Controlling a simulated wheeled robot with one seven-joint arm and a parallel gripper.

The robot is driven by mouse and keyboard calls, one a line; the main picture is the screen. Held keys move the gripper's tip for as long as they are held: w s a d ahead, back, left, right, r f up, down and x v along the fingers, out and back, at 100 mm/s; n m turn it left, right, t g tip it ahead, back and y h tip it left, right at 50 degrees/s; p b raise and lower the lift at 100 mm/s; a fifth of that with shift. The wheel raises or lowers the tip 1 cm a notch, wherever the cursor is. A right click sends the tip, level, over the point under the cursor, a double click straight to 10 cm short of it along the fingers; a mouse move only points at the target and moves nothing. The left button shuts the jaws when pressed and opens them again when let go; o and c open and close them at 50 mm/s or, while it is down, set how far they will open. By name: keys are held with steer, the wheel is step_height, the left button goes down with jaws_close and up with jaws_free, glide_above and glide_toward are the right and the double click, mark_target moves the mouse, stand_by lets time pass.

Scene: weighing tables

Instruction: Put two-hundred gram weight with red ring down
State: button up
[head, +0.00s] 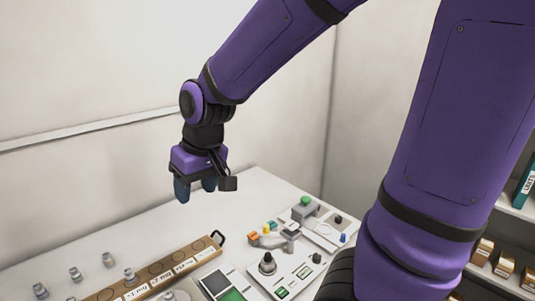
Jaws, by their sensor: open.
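My gripper (196,188) is in the air above the white table, near the back wall. A larger metal weight (267,264) stands on a white device. I cannot make out a red ring on any weight, so I cannot tell which one is the two-hundred gram weight.
The wooden rack (203,255) has round recesses, labels and a black handle at its right end. White devices with green displays (282,293) stand at the front. Small orange and yellow blocks (254,238) and a green-topped item (306,201) lie further right. The table's back is clear.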

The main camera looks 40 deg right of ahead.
steer(key=s+d+r+t, duration=0.1)
steer(key=s+d+r, duration=0.2)
steer(key=s, duration=0.3)
steer(key=s+d+r+m+t+h, duration=0.1)
steer(key=s+d+r, duration=0.3)
steer(key=s+r, duration=0.2)
steer(key=shift+s+r+t+h, duration=0.2)
steer(key=shift+s+t+h, duration=0.1)
steer(key=shift+s, duration=0.45)
stand_by(2.0)
jaws_close()
stand_by(1.5)
